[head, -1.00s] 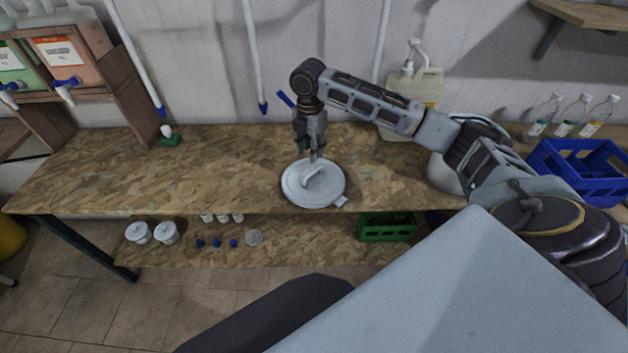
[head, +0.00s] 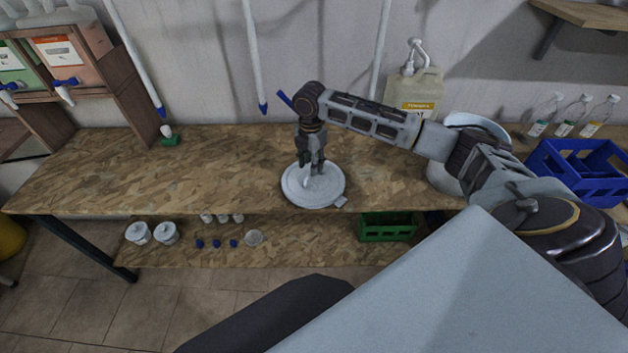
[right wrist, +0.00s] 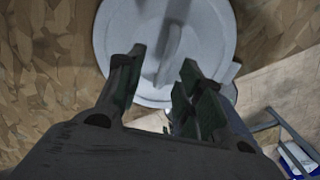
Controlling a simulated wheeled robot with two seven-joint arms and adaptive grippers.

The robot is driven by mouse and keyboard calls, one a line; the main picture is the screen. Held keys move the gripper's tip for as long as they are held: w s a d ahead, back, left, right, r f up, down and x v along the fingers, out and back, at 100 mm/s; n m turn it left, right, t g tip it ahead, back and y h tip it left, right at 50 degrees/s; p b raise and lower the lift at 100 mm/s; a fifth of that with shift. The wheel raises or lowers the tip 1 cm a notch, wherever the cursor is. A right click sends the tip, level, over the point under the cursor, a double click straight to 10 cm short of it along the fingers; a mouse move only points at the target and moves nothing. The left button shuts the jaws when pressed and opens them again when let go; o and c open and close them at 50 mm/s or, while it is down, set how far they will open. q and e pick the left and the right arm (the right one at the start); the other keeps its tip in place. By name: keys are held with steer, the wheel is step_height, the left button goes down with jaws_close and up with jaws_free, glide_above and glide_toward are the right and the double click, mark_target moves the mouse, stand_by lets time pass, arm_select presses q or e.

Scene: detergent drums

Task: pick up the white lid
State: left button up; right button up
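The white lid (head: 328,197) is a round disc with a raised bar handle, lying flat on the wooden workbench (head: 235,170) near its front edge. It fills the upper middle of the right wrist view (right wrist: 212,40). My right gripper (head: 311,171) points down over the lid's handle. In the right wrist view its fingers (right wrist: 162,66) are apart, with the handle (right wrist: 172,45) lined up between them and gaps visible on both sides. The head view does not show clearly how far the fingertips reach down beside the handle. My left gripper is not in view.
A white drum (head: 442,176) and a canister (head: 416,92) stand right of the lid, partly behind my right arm. A blue crate (head: 578,172) is at the far right. A lower shelf holds small white tubs (head: 166,233) and a green crate (head: 388,228).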

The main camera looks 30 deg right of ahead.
mark_target(316, 179)
steer(key=shift+s+d+f, duration=0.1)
steer(key=shift+d+f, duration=0.05)
steer(key=shift+f, duration=0.3)
steer(key=f, duration=0.2)
steer(key=shift+s+d+f, duration=0.2)
steer(key=shift+f, duration=0.65)
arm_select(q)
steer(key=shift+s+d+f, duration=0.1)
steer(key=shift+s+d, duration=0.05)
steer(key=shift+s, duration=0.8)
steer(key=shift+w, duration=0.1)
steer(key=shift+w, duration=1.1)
arm_select(e)
jaws_close()
